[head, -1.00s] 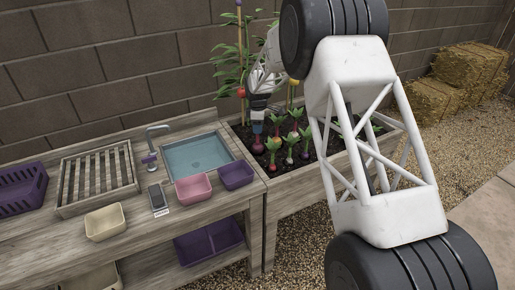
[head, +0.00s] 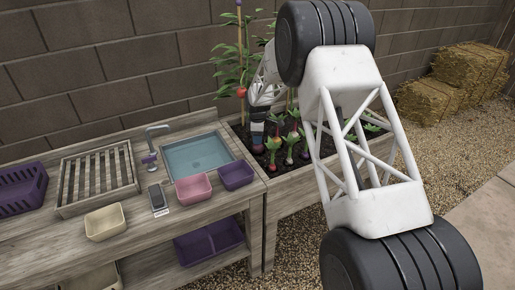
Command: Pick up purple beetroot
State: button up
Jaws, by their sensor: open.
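Several beetroots with green leaves and reddish stems stand in the dark soil of the planter bed. One root (head: 272,168) near the front looks reddish, and another (head: 305,155) to the right looks purple. A further root (head: 258,149) shows just under my gripper. My gripper (head: 258,138) points down over the left part of the bed, close above that root; its jaws are open. I cannot tell whether the fingers are around the root or only above it. My white arm link hides the right part of the bed.
The wooden bed wall (head: 295,190) stands right beside a wooden sink bench with a blue basin (head: 197,152). Pink (head: 193,188), purple (head: 236,175) and cream (head: 104,222) tubs stand on the bench. Staked tomato plants (head: 237,65) rise behind my gripper.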

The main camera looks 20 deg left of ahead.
jog(key=shift+f, duration=0.3)
dwell(0.4)
grip_shut()
